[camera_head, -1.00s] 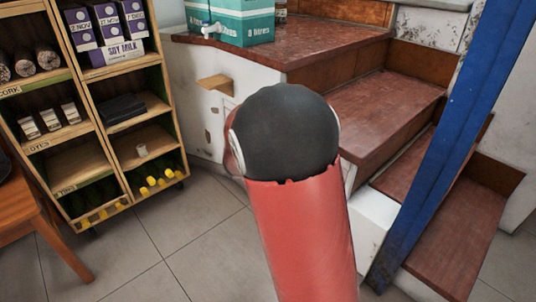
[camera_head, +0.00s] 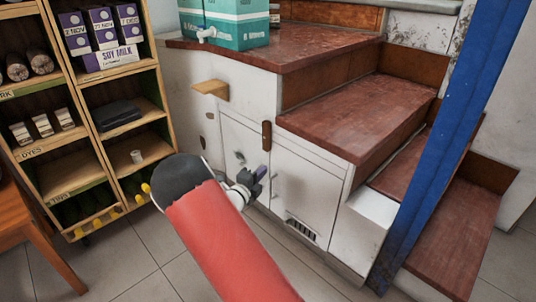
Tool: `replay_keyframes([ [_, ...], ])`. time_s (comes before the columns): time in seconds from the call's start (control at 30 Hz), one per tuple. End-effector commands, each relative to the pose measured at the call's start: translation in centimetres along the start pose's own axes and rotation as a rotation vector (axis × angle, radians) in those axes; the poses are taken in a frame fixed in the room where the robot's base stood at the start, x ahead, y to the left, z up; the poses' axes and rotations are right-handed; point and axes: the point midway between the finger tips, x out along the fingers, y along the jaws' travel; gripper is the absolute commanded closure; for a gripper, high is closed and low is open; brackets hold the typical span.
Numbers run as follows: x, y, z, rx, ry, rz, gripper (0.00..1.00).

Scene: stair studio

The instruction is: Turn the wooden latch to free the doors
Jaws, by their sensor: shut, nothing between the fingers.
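The wooden latch (camera_head: 266,135) is a small dark brown upright piece. It sits high on the white cabinet under the stairs, where the left door (camera_head: 241,142) and the right door (camera_head: 306,192) meet. Both doors look closed. My gripper (camera_head: 262,174) is below the latch in the picture, in front of the lower doors and apart from the latch. Its fingers are small in view and shut, with nothing between them. My red arm hides the lower part of the left door.
A wooden shelf unit (camera_head: 158,108) with soy milk boxes stands at the left. A small wooden ledge (camera_head: 211,89) juts from the cabinet's side. Teal boxes (camera_head: 224,22) stand on the top landing. A blue post (camera_head: 440,130) rises at the right. Tiled floor lies clear in front.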

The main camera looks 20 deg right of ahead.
Motion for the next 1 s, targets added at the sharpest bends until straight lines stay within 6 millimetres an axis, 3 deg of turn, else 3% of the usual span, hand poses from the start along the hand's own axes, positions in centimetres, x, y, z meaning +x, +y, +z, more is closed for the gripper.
replay_keyframes([
  [0.27,1.5,0.1,-0.2,0.003,0.005,0.001,1.00],
  [0.7,10.5,0.2,-0.2,0.004,0.005,0.001,1.00],
  [0.8,10.6,0.1,1.8,0.006,0.000,0.000,1.00],
  [1.0,11.0,0.1,3.5,0.004,0.002,0.001,1.00],
])
